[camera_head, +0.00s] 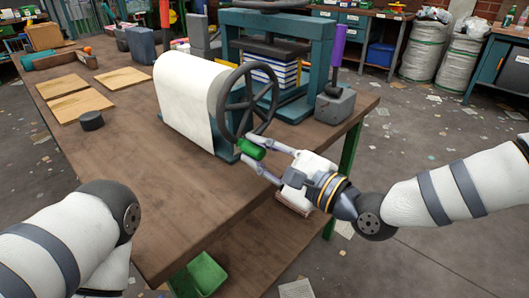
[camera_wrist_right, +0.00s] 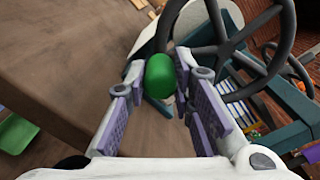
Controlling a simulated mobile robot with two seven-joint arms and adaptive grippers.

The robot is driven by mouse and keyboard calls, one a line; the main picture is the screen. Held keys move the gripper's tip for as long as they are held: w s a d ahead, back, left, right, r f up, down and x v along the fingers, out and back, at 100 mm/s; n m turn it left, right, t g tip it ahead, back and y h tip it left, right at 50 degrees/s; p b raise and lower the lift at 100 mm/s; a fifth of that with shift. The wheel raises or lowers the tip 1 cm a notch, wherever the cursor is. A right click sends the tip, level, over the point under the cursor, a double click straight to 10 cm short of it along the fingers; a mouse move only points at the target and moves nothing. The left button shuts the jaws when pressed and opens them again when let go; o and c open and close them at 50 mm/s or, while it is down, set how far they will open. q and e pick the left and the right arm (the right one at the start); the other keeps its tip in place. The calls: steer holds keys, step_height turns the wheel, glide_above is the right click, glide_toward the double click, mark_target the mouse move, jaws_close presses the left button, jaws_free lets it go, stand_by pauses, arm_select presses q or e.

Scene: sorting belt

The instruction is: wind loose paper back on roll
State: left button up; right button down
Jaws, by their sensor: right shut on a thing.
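The white paper roll (camera_head: 185,88) sits on a teal stand on the workbench, and its paper hangs down the near side towards the bench top. A dark spoked hand wheel (camera_head: 274,88) stands at the roll's right end, with a green handle (camera_head: 252,149) at its lower rim. My right gripper (camera_head: 247,148) is shut on the green handle, coming from the lower right. In the right wrist view the handle (camera_wrist_right: 160,77) sits between the fingers. My left arm shows at the lower left, but its gripper is out of view.
A teal press frame (camera_head: 320,45) stands behind the wheel, and a grey block with a purple handle (camera_head: 335,103) stands at the bench's right edge. Flat boards (camera_head: 80,105) and a dark puck (camera_head: 91,120) lie left of the roll. The near bench top is clear.

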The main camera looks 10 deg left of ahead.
steer(key=shift+s+a+r+m, duration=0.25)
steer(key=shift+s+m, duration=0.05)
steer(key=shift+m, duration=0.3)
steer(key=c, duration=1.4)
jaws_free()
steer(key=shift+o, duration=0.2)
steer(key=shift+d, duration=0.15)
steer(key=v, duration=1.1)
steer(key=shift+s+d, duration=0.25)
steer(key=shift+d, duration=0.05)
